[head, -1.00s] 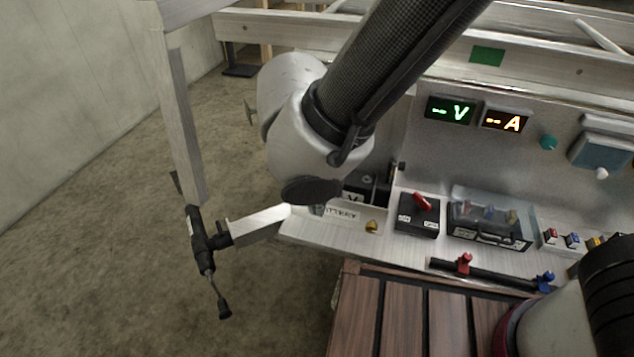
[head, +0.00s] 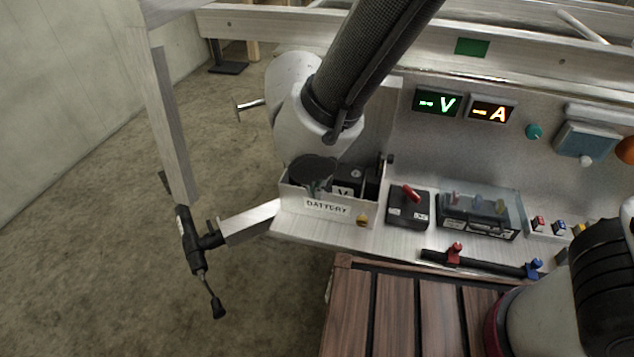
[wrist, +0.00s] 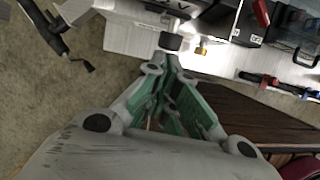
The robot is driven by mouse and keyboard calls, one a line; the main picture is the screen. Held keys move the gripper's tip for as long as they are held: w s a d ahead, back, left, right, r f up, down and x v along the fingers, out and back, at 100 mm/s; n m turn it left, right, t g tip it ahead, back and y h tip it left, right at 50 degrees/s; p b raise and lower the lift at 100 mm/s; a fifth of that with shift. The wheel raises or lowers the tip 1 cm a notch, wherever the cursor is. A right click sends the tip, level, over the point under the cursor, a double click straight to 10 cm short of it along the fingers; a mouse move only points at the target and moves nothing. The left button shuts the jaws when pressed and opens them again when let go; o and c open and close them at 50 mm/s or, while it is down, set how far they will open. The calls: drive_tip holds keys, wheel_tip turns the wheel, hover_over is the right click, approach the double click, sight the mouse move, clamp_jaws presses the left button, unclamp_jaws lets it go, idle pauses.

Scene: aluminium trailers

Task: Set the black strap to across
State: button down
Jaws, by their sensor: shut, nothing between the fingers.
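My gripper (wrist: 171,68) is shut and empty, its green fingers pointing at the front of the battery box. In the head view my gripper (head: 317,188) is partly hidden under my dark wrist cap, at the box's front left. The battery box (head: 296,198) is pale metal with a BATTERY label and holds a black battery (head: 355,176). A small black block (wrist: 171,42) lies just beyond my fingertips in the wrist view; it may be an end of the black strap, but I cannot tell whether it touches them. The strap's full run is hidden or indistinct.
A brass knob (head: 362,221) is right of the box's label. Right of it are a red-handled switch (head: 408,208) and a clear-covered fuse block (head: 480,213). The tongue jack (head: 192,240) stands at left. A slatted wooden deck (head: 400,315) is in front. Bare floor is open at left.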

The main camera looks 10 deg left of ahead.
drive_tip(key=shift+w+r, duration=0.25)
drive_tip(key=shift+w, duration=0.1)
drive_tip(key=w+d, duration=0.1)
drive_tip(key=w, duration=1.3)
drive_tip(key=shift+r, duration=0.45)
drive_tip(key=shift+r, duration=0.15)
drive_tip(key=v, duration=1.1)
drive_tip(key=shift+s+r, duration=0.25)
drive_tip(key=shift+r, duration=0.05)
